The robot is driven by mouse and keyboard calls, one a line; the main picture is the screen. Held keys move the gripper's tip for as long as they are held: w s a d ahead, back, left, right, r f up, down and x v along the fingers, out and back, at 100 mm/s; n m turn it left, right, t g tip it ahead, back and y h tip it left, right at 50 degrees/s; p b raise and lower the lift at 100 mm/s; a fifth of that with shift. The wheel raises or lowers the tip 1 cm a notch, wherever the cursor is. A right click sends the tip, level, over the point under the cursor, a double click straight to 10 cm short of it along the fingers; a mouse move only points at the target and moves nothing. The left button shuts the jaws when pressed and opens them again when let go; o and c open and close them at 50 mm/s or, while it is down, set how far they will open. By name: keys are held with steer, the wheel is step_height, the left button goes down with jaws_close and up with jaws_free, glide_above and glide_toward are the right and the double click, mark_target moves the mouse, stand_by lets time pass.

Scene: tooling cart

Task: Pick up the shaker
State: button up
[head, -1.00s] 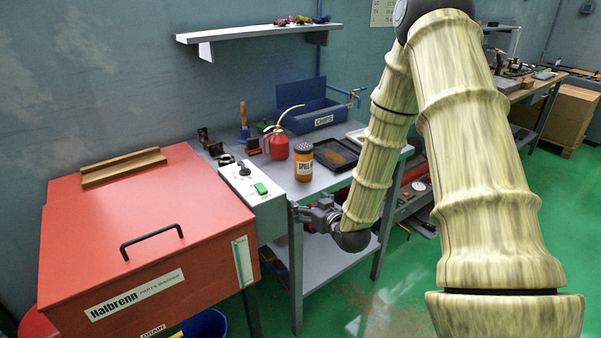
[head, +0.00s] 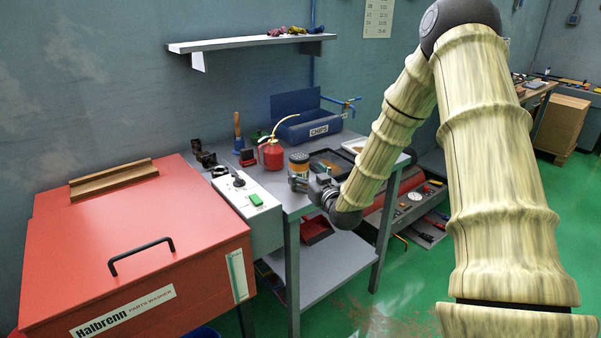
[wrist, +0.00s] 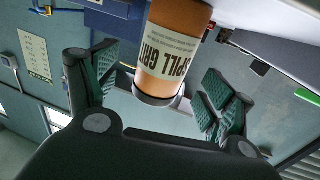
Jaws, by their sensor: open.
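The shaker (head: 299,161) is an orange canister with a dark perforated lid, standing on the grey cart top; my gripper hides its lower part in the head view. In the wrist view the shaker (wrist: 174,42) shows its white "SPILL" label and lies between the spread fingers, in front of the palm. My gripper (wrist: 158,88) is open, with one green-padded finger on each side of the shaker and visible gaps to it. In the head view my gripper (head: 300,181) is at the cart's front edge, right at the shaker.
A red oil can (head: 271,155) stands just left of the shaker. A dark tray (head: 333,162) lies to its right, and a blue chips box (head: 308,128) stands behind. The red parts washer (head: 140,235) with its control box (head: 247,208) borders the cart on the left.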

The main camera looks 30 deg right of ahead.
mark_target(299, 164)
steer(key=w, duration=0.2)
steer(key=w+r+p, duration=0.1)
steer(key=w, duration=0.1)
steer(key=shift+d, duration=0.1)
steer(key=shift+w+d, duration=0.1)
steer(key=shift+w, duration=0.4)
steer(key=c, duration=1.3)
steer(key=shift+r, duration=0.1)
